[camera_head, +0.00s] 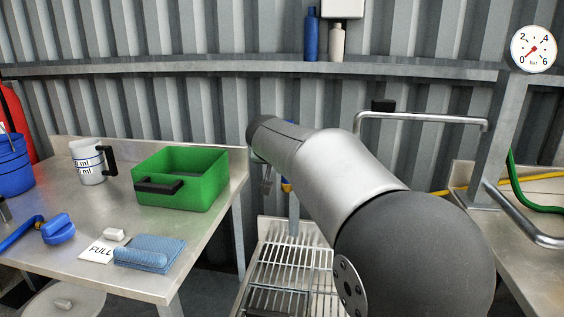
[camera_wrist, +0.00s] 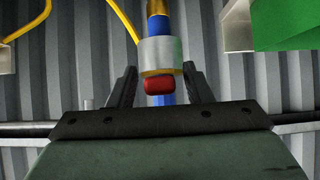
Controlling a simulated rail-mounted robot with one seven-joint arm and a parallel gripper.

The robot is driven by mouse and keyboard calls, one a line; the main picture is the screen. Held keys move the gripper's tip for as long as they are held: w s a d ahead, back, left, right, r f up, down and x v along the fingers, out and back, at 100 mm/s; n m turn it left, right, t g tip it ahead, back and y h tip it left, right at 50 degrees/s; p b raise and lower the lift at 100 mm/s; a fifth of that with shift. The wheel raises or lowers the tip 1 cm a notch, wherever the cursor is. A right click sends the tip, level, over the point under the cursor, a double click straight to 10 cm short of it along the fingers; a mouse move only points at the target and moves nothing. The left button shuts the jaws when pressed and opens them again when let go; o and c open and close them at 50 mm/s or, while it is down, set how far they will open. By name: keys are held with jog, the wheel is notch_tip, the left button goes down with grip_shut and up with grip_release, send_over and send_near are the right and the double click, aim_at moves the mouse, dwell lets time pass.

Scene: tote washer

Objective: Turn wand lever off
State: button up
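In the wrist view, the wand (camera_wrist: 158,53) runs down the middle, with a blue body, a brass-coloured ring and a silver collar. A red piece (camera_wrist: 158,86), which looks like the end of its lever, faces the camera below the collar. My gripper (camera_wrist: 160,68) is open, with one black finger on each side of the collar and red piece. Gaps show beside the red piece; I cannot tell whether a finger touches the collar. In the head view, my arm hides most of the wand, and only small blue and yellow bits (camera_head: 287,186) show beside it.
A green tote (camera_head: 205,183) stands on the left table (camera_head: 120,250), with a measuring jug (camera_head: 88,163), blue cloth (camera_head: 150,252) and "FULL" card (camera_head: 97,252). A wire rack (camera_head: 285,275) lies below my arm. A pressure gauge (camera_head: 533,49) reads near the low end.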

jog(key=v, duration=1.7)
jog(key=shift+s, duration=0.2)
